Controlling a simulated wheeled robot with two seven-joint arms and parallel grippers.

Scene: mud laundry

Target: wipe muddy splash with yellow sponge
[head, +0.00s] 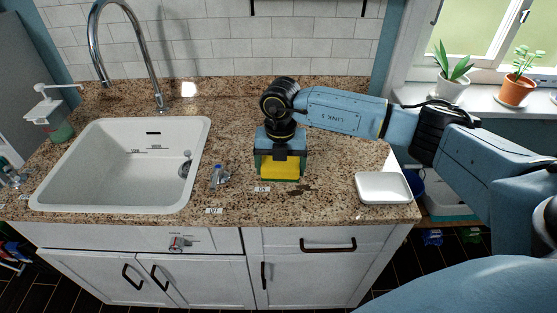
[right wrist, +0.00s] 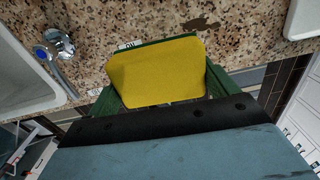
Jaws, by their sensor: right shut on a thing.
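The yellow sponge (head: 280,171) is held in my right gripper (head: 280,176) over the front part of the granite counter (head: 340,172), pointing down. In the right wrist view the sponge (right wrist: 157,71) fills the space between the two green fingers, which are shut on it. The muddy splash is a dark brown patch (head: 302,188) on the counter, just right of and in front of the sponge. It also shows in the right wrist view (right wrist: 201,23), apart from the sponge's outline. Whether the sponge touches the counter is unclear. My left gripper is not in view.
A white sink (head: 119,204) with a tall chrome faucet (head: 158,95) is at left. A small blue-topped tap (head: 219,178) stands between sink and sponge. A white dish (head: 383,187) sits at the counter's right front. The counter around the splash is mostly clear.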

